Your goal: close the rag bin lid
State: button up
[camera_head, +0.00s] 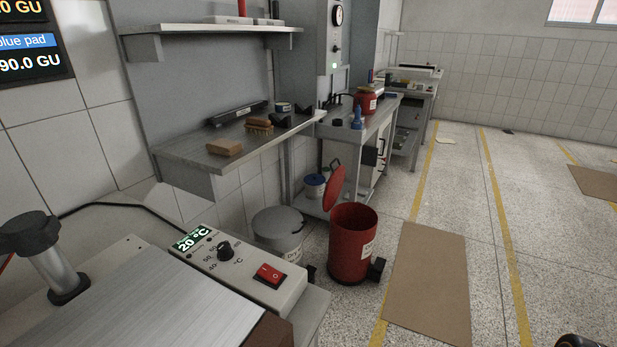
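The red bin (350,255) stands on the floor right of the grey bin, with a white label on its side and a black pedal (376,269) at its base. I take it to be the rag bin; its label is too small to read. Its round red lid (335,187) is open, tilted up steeply at the bin's back left. The bin's mouth is uncovered; its bottom inside is hidden. My gripper is not in view.
A grey bin (278,235) with its lid down stands close left of the red bin. A hot plate unit (200,290) fills the near left. A shelf (215,150) juts from the wall. A brown mat (428,285) lies on open floor at right.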

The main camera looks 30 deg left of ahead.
aim_at(334, 187)
jog(key=u, duration=1.1)
